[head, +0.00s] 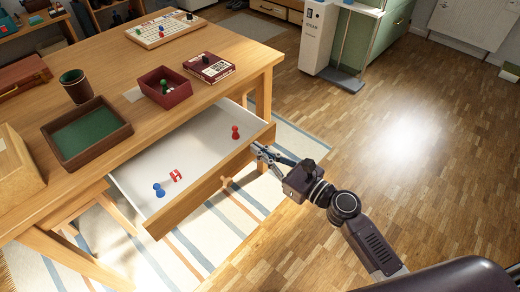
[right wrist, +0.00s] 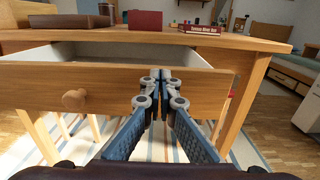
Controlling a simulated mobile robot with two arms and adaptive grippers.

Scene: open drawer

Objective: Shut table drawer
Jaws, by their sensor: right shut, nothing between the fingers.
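The table drawer (head: 205,185) is pulled out of the wooden table (head: 110,52), with its white inside showing. A red pawn (head: 235,132), a blue pawn (head: 158,190) and a small red-and-white piece (head: 176,175) lie in it. In the right wrist view the drawer front (right wrist: 105,88) fills the left and middle, with a round wooden knob (right wrist: 75,99) at left. My right gripper (head: 258,150) is shut and empty at the right part of the drawer front; its fingertips (right wrist: 160,75) appear at or very near the front, contact unclear. My left gripper is not in view.
On the tabletop stand a green-lined tray (head: 122,131), a dice cup (head: 76,86), a dark red box (head: 165,101), a game box (head: 209,67) and a board game (head: 166,28). A striped rug (head: 285,150) lies below.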

